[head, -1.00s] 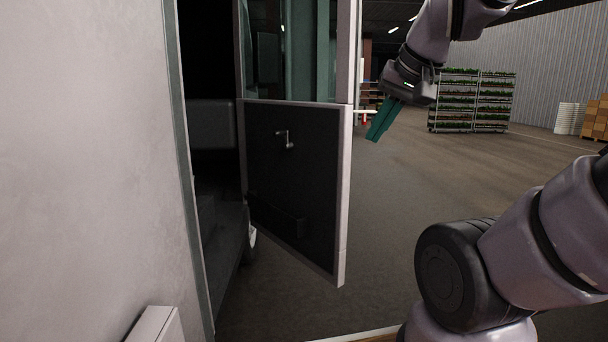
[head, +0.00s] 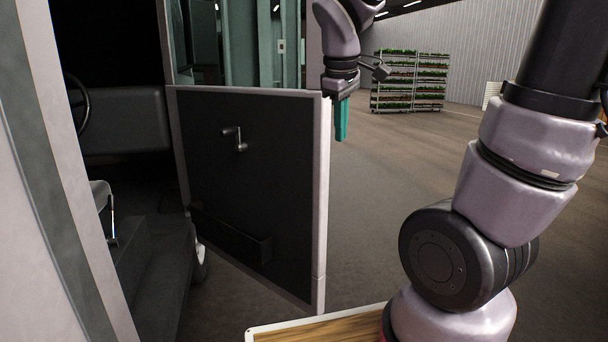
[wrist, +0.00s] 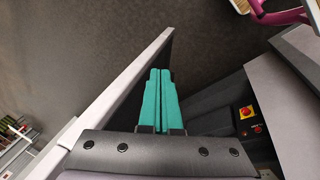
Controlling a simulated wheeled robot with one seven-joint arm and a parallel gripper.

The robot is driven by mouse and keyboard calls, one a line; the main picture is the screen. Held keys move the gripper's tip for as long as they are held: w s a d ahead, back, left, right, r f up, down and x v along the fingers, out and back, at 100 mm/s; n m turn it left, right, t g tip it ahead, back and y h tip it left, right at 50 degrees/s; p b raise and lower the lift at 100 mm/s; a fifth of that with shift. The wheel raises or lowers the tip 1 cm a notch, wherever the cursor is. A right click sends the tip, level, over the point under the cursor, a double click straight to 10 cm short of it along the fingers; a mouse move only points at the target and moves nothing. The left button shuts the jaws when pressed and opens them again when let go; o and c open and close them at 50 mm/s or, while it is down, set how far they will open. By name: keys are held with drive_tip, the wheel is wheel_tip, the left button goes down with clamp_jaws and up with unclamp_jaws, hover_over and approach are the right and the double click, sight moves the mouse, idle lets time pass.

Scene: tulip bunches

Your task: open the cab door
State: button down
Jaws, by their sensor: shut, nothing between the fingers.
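The cab door (head: 255,190) stands open, swung out from the cab, with its dark inner panel facing the head camera. An inner handle (head: 238,140) shows on the panel. My gripper (head: 341,122) has teal fingers and is at the door's outer edge, near the top of the lower panel. In the wrist view the teal fingers (wrist: 160,98) lie side by side, shut and empty. The pale door edge (wrist: 118,85) runs diagonally just left of them there. I cannot tell whether the fingers touch the door.
The dark cab interior (head: 125,150) with a steering wheel (head: 78,105) lies left of the door. A plant rack (head: 410,82) stands far back. Floor right of the door is clear.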

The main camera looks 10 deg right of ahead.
drive_tip(key=w+a+f+n+t+h, duration=0.1)
drive_tip(key=w+a+f+n+h, duration=0.2)
drive_tip(key=w+a+f+n, duration=0.45)
drive_tip(key=w+a+f+n+t+h, duration=0.1)
drive_tip(key=w+a+f+n+h, duration=0.35)
drive_tip(key=n, duration=0.65)
drive_tip(key=y, duration=0.2)
approach(308, 179)
drive_tip(key=shift+m, duration=0.25)
drive_tip(key=x, duration=0.5)
drive_tip(key=shift+s+a+f, duration=0.2)
drive_tip(key=shift+a+f, duration=0.1)
drive_tip(key=shift+f, duration=0.2)
drive_tip(key=shift+w+d, duration=0.4)
drive_tip(key=shift+d, duration=0.05)
